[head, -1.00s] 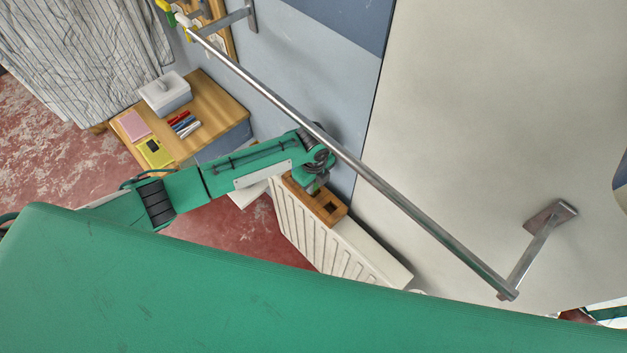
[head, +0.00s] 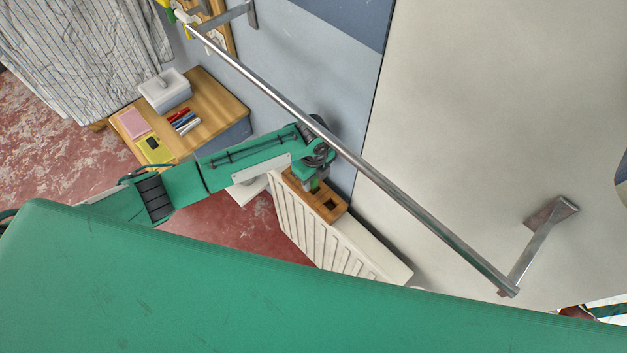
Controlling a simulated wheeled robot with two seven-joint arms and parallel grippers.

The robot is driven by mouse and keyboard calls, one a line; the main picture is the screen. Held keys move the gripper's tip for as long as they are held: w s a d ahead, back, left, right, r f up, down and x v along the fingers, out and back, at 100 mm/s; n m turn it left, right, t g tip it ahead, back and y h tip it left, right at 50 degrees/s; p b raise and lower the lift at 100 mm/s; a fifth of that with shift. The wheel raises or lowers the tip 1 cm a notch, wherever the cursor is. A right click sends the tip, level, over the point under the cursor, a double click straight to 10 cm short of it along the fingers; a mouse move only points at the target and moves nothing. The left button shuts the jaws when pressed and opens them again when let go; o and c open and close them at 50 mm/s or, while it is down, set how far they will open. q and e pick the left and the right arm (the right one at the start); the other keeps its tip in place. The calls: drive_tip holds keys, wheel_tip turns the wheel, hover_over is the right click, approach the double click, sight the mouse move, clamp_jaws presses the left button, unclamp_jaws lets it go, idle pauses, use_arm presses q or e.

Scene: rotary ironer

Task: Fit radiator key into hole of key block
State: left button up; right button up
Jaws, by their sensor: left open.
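The key block (head: 321,204) is a wooden block on top of the white radiator, with a dark square hole showing near its right end. My left gripper (head: 314,187) points down over the left part of the block, beside that hole. The gripper is open, but its fingertips are small and partly hidden by my wrist. I cannot make out the radiator key. I cannot tell whether the fingertips touch the block. My right gripper is not in view.
The ribbed white radiator (head: 328,248) stands against the wall. A metal rail (head: 400,203) crosses in front of the wall, passing close to my left wrist in the picture. A wooden table (head: 219,100) holds a white box, pens and pads. A green surface (head: 250,285) fills the foreground.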

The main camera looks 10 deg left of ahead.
use_arm(q)
wheel_tip(320, 180, up, 10)
drive_tip(key=shift+f+b, duration=0.25)
drive_tip(key=shift+b, duration=0.55)
drive_tip(key=shift+r, duration=0.45)
